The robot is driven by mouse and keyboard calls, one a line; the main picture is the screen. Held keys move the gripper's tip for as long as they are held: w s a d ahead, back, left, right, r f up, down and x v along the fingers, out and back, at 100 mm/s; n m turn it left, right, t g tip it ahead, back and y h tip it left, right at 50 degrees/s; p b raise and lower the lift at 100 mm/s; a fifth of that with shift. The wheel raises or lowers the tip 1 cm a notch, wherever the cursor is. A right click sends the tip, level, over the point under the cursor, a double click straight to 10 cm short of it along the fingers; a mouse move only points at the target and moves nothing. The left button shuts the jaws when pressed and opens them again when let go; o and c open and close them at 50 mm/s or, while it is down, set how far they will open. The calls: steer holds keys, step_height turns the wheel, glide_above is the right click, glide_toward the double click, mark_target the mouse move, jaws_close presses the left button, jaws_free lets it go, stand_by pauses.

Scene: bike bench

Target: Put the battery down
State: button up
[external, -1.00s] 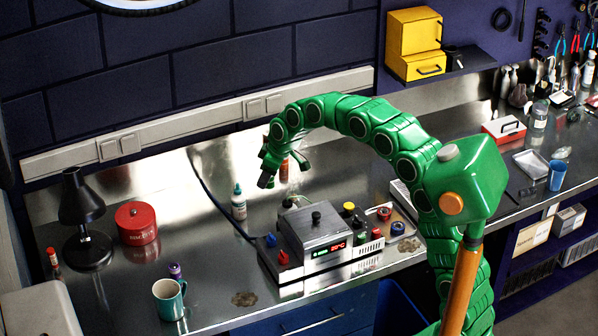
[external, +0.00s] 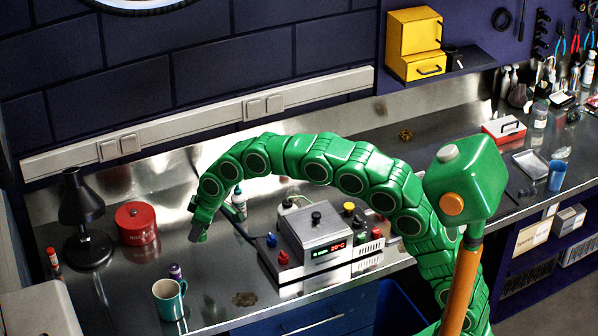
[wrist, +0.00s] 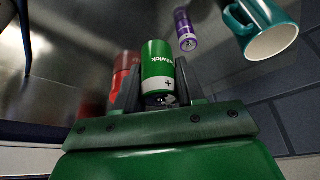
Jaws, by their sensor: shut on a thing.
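In the wrist view, a green battery (wrist: 158,70) with white lettering and a plus sign sits between the two dark fingers of my gripper (wrist: 158,88), which is shut on it. In the external view, my gripper (external: 196,236) points downward over the left part of the steel bench (external: 200,262). A purple battery (wrist: 185,28) stands near the teal mug in the wrist view and also shows behind the mug in the external view (external: 175,271).
The teal mug (external: 169,300) stands near the front edge. A red tin (external: 137,222) and a black lamp (external: 85,222) stand to the left. A grey device (external: 314,238) stands to the right of my gripper.

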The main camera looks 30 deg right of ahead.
steer(key=w+a+f, duration=0.3)
steer(key=w, duration=0.1)
glide_above(158, 257)
steer(key=s+d, duration=0.1)
steer(key=shift+s+d+f, duration=0.1)
steer(key=shift+f, duration=1.5)
steer(key=shift+d+f, duration=0.1)
steer(key=shift+f, duration=1.5)
steer(key=shift+a+f, duration=0.1)
steer(key=shift+f, duration=1.65)
steer(key=o, duration=1.1)
steer(key=shift+f, duration=0.1)
